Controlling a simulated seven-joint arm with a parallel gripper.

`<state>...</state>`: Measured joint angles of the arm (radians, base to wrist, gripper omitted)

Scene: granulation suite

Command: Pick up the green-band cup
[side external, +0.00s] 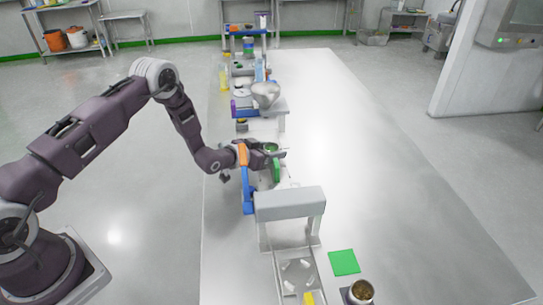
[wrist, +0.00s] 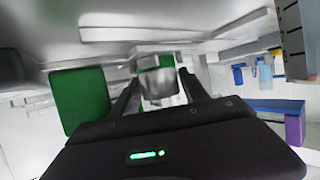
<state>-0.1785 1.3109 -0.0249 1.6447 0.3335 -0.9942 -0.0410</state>
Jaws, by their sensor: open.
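A metallic cup with a green band (wrist: 158,82) shows in the wrist view, between and beyond the two dark fingers of my gripper (wrist: 157,88). The fingers are apart, one on each side of the cup in the picture. I cannot tell whether either finger touches it. In the side external view my gripper (side external: 276,153) is low over the table's left part, beside a small green-topped item (side external: 270,147) that seems to be the same cup. My gripper partly hides it there.
A green panel (wrist: 80,100) stands left of the fingers. A grey bridge-like frame (side external: 290,205) and a tray (side external: 312,262) stand nearer the camera, with a green square (side external: 344,262) beside them. A metal bowl (side external: 265,92) is farther back. The table's right side is clear.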

